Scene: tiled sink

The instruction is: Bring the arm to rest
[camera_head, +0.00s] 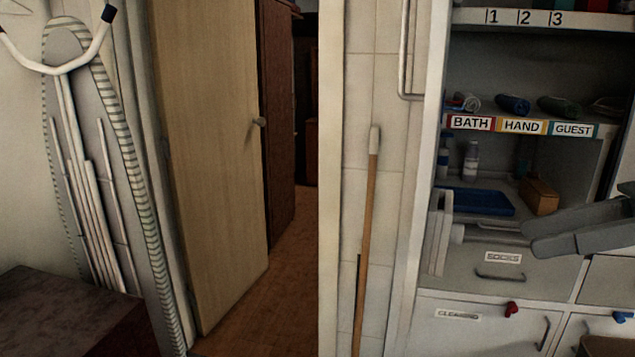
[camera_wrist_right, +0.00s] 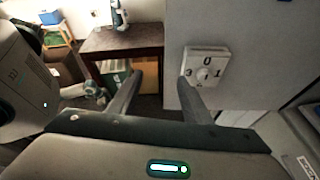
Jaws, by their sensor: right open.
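My right gripper (camera_head: 532,238) comes in from the right edge in the head view, in front of the shelf unit. Its grey fingers point left and nothing is between them. In the right wrist view the gripper (camera_wrist_right: 160,85) has its two fingers apart, with empty space between the tips. A white dial plate (camera_wrist_right: 206,66) with a round knob and the numbers 0, 1 and 3 is on the panel just beyond the right-hand finger, apart from it. In the head view the plate (camera_head: 438,232) shows nearly edge-on, left of the fingertips. My left gripper is not in view.
The shelf unit (camera_head: 570,128) has rolled towels, a blue tray (camera_head: 482,201), a box (camera_head: 539,196) and drawers. A broom handle (camera_head: 369,230) leans by the tiles. An ironing board (camera_head: 88,170) and a door (camera_head: 212,160) are left. A dark table (camera_wrist_right: 122,40) shows in the wrist view.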

